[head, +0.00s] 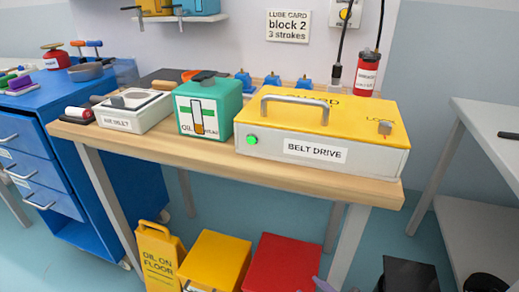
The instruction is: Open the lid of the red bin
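The red bin (285,263) stands on the floor below the front of the wooden workbench, at the bottom of the head view. Its flat red top shows and looks shut; its lower part is cut off by the picture's edge. A small grey-purple shape (325,285) overlaps its lower right corner; I cannot tell what it is.
A yellow bin (214,262) and a yellow floor sign (160,257) stand left of the red bin. The wooden workbench (330,184) overhangs behind them, with a belt drive box (320,135) on it. A black object (408,273) is at right.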

